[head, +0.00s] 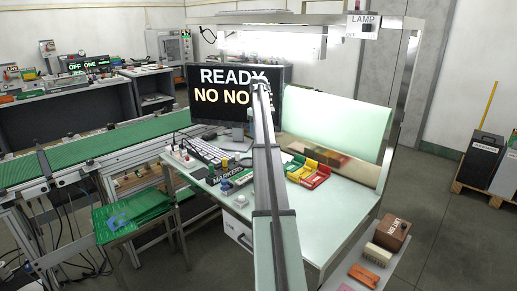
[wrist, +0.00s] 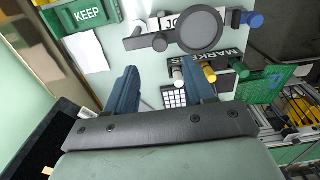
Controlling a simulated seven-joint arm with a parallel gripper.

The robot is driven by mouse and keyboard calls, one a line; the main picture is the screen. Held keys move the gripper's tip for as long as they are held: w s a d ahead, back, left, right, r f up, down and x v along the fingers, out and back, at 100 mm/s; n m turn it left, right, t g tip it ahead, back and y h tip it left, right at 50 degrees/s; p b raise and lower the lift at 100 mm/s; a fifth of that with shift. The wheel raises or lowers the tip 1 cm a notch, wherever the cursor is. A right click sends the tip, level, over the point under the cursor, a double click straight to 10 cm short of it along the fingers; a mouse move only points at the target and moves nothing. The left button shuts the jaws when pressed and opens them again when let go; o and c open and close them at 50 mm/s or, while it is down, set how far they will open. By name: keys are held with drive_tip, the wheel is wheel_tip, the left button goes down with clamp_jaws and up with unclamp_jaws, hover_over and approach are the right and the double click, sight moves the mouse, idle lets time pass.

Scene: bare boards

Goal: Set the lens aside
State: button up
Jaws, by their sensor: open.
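The lens (wrist: 200,30), a round grey disc with a dark rim, shows in the wrist view at the upper right, with a dark bar reaching left from it. It lies over a white label that it partly covers. I cannot pick it out in the head view, where my arm crosses the bench. My gripper (wrist: 161,72) has two blue fingers, spread apart with nothing between them. The lens is beyond the fingertips, nearer the right finger and apart from both as far as I can tell.
The bench (head: 345,205) holds a markers box (head: 230,183), a keyboard (head: 208,152) and coloured trays (head: 312,176). A monitor (head: 205,95) stands behind. The wrist view shows a green KEEP tray (wrist: 62,22), white paper (wrist: 82,48) and a keypad (wrist: 172,98). The bench's front right is clear.

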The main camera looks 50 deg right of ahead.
wheel_tip(320, 180, down, 9)
drive_tip(key=shift+r, duration=0.15)
drive_tip(key=shift+c, duration=0.2)
clamp_jaws()
idle(0.5)
